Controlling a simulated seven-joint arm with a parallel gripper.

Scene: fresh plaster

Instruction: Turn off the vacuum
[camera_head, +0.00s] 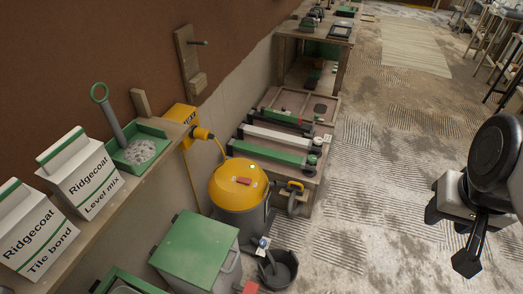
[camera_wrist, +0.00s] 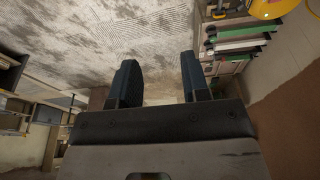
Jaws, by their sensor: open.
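The vacuum (camera_head: 238,187) stands on the floor against the wall in the head view. It has a yellow domed lid with a red switch (camera_head: 244,182) on top and a grey body below. Whether the switch is on or off I cannot tell. Part of the yellow lid shows at the top right of the wrist view (camera_wrist: 268,8). My gripper (camera_head: 462,240) is at the right of the head view, far from the vacuum. In the wrist view its two fingers (camera_wrist: 158,80) are apart with nothing between them.
A green-lidded bin (camera_head: 195,250) and a dark bucket (camera_head: 275,270) stand near the vacuum. A low bench with long green and white tools (camera_head: 275,138) is behind it. A shelf with Ridgecoat bags (camera_head: 85,175) runs along the left. The floor between vacuum and gripper is largely clear.

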